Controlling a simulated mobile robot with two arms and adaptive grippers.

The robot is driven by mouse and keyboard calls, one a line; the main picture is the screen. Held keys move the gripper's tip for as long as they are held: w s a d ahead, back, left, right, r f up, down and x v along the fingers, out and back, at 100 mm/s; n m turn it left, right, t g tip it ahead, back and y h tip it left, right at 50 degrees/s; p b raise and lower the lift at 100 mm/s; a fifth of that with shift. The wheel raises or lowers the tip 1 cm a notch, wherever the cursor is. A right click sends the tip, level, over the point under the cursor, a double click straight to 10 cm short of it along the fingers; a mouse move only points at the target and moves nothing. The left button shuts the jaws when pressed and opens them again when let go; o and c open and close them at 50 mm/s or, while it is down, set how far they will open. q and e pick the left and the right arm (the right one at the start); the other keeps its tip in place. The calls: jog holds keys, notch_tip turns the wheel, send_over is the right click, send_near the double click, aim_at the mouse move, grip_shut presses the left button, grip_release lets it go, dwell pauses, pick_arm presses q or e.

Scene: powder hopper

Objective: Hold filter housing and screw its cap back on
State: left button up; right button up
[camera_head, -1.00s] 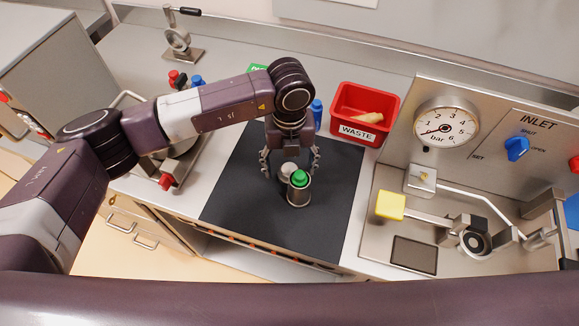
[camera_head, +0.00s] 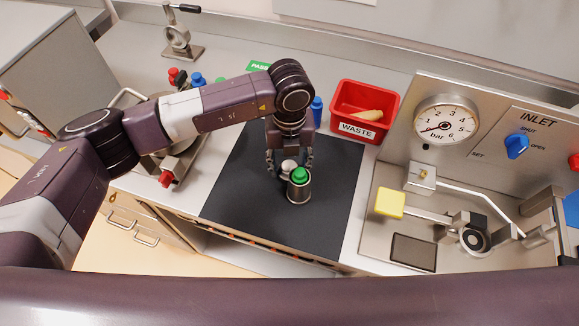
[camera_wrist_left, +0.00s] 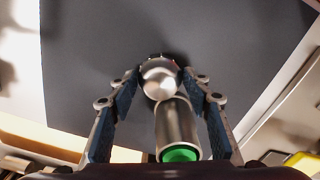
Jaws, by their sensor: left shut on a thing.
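A silver round-topped part (camera_head: 288,165) stands on the dark mat just behind a steel cylinder with a green top (camera_head: 299,187). I cannot tell whether the silver part is the filter housing or its cap. My left gripper (camera_head: 290,171) points down and is shut on this silver part. In the left wrist view the silver part (camera_wrist_left: 160,79) sits between the fingertips, its lower portion hidden. The green-topped cylinder (camera_wrist_left: 177,128) stands upright close beside it, between the finger links in the picture. My right gripper is not in view.
The dark mat (camera_head: 325,225) is otherwise clear. A red WASTE bin (camera_head: 385,97) with a tan item stands behind right. The inlet panel with gauge (camera_head: 444,118), blue knob (camera_head: 516,146) and yellow block (camera_head: 390,203) is at right. A blue bottle (camera_head: 316,110) stands behind the gripper.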

aim_at(290, 165)
pick_arm(q)
jog(key=shift+r, duration=0.15)
notch_tip(290, 165, up, 20)
jog(key=b, duration=0.4)
jog(key=shift+b, duration=0.3)
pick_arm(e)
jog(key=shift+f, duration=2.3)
pick_arm(q)
jog(key=shift+a, duration=0.1)
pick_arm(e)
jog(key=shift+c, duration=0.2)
pick_arm(q)
jog(key=s+a+f+n, duration=0.3)
jog(key=a+n, duration=0.3)
jog(key=n, duration=0.5)
jog(key=s+a+f+n, duration=0.3)
jog(key=a+n, duration=0.3)
jog(key=n, duration=0.6)
jog(key=s+a+f+n, duration=0.4)
jog(key=a+n, duration=0.3)
jog(key=n, duration=0.5)
jog(key=shift+f, duration=0.2)
